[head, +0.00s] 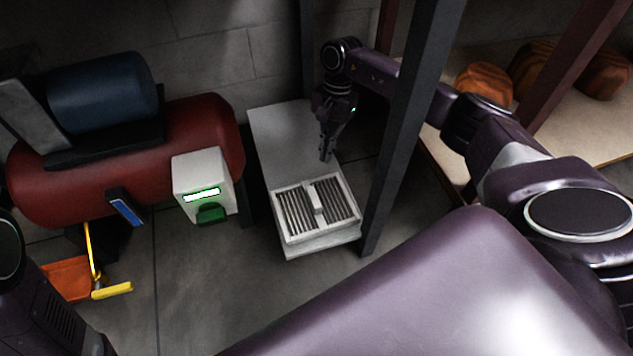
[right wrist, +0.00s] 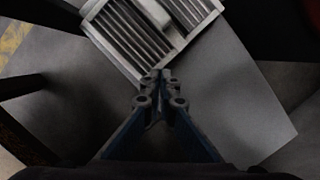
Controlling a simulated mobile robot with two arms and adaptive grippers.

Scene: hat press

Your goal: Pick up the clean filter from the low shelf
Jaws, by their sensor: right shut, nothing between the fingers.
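The clean filter (head: 295,211) is a white square frame with grey slats and a raised white bar across its middle. It lies flat on the front end of the low grey shelf (head: 285,140). In the right wrist view the filter (right wrist: 135,50) shows at the top, cut off by the picture's edge. My right gripper (head: 326,158) points down over the shelf, just behind the filter. Its fingertips (right wrist: 160,76) are shut together and empty, apart from the raised bar. My left gripper does not show.
A dark upright post (head: 395,135) stands close to the right of the shelf. A red tank (head: 130,160) with a white box (head: 203,175) is at the left. A wooden board (head: 600,130) with several brown hat forms is at the right.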

